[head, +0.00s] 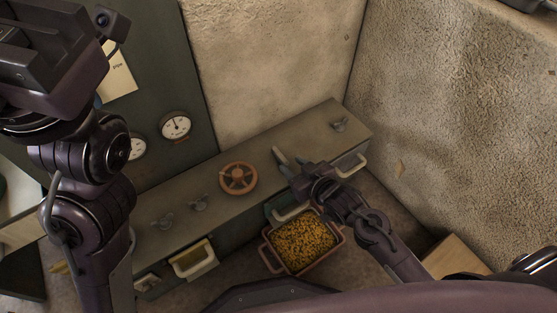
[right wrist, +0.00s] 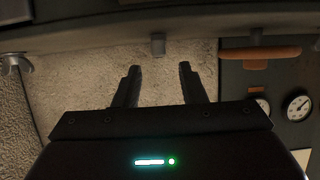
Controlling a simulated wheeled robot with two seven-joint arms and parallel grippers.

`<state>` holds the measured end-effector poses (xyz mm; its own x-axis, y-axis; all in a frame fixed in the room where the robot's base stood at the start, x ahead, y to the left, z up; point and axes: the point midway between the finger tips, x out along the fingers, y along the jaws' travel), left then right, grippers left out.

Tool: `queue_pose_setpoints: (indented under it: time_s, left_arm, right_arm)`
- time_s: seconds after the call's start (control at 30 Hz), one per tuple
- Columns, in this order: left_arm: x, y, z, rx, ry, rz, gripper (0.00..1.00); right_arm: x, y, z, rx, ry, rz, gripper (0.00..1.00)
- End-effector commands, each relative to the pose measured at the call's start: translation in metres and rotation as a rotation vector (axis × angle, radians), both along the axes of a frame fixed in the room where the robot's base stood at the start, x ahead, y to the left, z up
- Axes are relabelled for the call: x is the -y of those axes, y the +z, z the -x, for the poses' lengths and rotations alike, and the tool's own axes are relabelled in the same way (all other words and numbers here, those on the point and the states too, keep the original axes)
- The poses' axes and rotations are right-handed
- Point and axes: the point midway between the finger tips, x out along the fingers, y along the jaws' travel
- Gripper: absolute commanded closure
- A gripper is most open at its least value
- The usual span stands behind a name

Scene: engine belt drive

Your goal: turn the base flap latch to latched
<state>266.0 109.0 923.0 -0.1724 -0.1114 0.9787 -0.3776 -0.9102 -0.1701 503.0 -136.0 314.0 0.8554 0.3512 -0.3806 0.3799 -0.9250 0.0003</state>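A grey bench-like base (head: 230,170) runs along the wall, with several small wing-shaped latches on its top. Two latches are on the left, one (head: 163,221) beside the other (head: 199,203), and one (head: 338,124) is at the far right. The frames do not tell which is the base flap latch. My right gripper (head: 291,162) is over the base, right of the red handwheel. In the right wrist view my right gripper (right wrist: 160,85) is open and empty, with a grey latch (right wrist: 158,44) beyond its fingertips. My left wrist (head: 50,60) is at upper left; its fingers do not show.
A red handwheel (head: 238,179) stands on the base. A tray of yellow grains (head: 264,246) is below the front. Pale flap handles (head: 196,263) stick out in front. Gauges (head: 175,126) are on the dark panel. A rough wall (head: 455,120) closes the right side.

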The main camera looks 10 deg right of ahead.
Motion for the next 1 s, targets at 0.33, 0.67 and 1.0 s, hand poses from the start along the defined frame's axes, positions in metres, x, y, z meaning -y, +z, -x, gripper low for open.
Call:
queue_pose_setpoints:
  time_s: [0.33, 0.67, 1.0]
  left_arm:
    - [-0.007, 0.004, 0.013, 0.06, 0.036, 0.022, 1.0]
    - [-0.01, 0.008, 0.014, 0.065, 0.045, 0.028, 1.0]
    - [-0.01, 0.008, 0.015, 0.065, 0.045, 0.028, 1.0]
  right_arm:
    - [-0.018, -0.023, -0.044, 0.001, 0.0, 0.0, 0.63]
    - [-0.02, -0.023, -0.05, -0.002, 0.0, 0.001, 0.63]
    - [-0.02, -0.023, -0.049, -0.002, -0.001, 0.001, 1.0]
